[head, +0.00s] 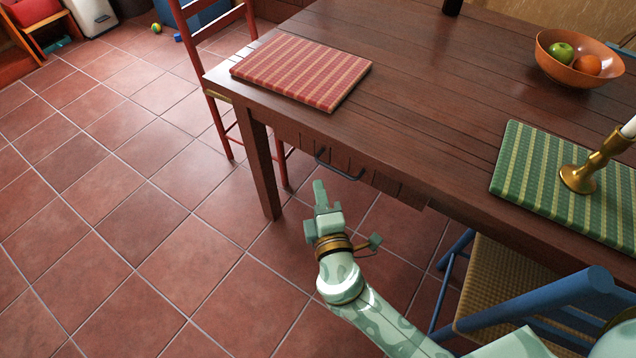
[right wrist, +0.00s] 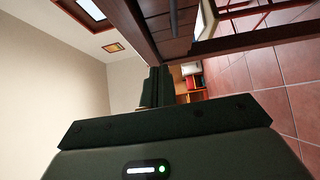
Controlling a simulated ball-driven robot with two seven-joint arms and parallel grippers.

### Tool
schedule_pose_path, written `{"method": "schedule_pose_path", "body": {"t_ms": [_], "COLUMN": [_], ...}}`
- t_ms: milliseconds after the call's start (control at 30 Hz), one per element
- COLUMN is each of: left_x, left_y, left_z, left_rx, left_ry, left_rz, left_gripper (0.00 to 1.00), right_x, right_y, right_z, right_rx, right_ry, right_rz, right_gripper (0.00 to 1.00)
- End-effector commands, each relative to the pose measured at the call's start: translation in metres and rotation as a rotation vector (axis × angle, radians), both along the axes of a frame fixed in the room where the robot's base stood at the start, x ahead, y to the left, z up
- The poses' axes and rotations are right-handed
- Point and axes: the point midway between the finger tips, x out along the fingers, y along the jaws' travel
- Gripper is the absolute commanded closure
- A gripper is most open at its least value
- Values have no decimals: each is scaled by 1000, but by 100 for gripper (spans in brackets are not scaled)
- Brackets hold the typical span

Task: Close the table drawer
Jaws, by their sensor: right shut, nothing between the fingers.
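The wooden table (head: 420,100) fills the upper right of the head view. Its drawer (head: 385,182) sits under the near long edge, with a dark bar handle (head: 338,166) on its front. The tabletop overhangs it, so I cannot tell how far it stands out. My right gripper (head: 320,190) is shut and empty, just below and left of the handle and apart from it in the picture. My left gripper is not in view.
A blue chair (head: 545,300) with a woven seat stands at the near right, and a red chair (head: 222,60) at the table's left end. On the table are a red placemat (head: 302,72), a green placemat (head: 530,165), a brass candlestick (head: 590,168) and a fruit bowl (head: 560,68). The tiled floor (head: 110,220) at left is clear.

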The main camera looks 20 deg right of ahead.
Motion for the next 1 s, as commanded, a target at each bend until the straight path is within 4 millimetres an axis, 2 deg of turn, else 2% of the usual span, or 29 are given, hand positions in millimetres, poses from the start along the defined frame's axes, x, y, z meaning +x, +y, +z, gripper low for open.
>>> {"method": "schedule_pose_path", "body": {"t_ms": [300, 400, 633, 1000], "left_x": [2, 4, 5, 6], "left_y": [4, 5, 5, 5], "left_z": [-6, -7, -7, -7], "left_rx": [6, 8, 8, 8], "left_ry": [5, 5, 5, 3], "left_rz": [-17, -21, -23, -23], "left_gripper": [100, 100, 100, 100], "right_x": [68, 83, 99, 102], "right_y": [-8, -16, -38, -42], "right_z": [-2, -2, -1, -1], "right_rx": [0, -2, -3, -2], "right_ry": [1, 2, 2, 3], "right_rz": [-1, -2, -1, 0], "right_gripper": [100, 100, 100, 100]}}
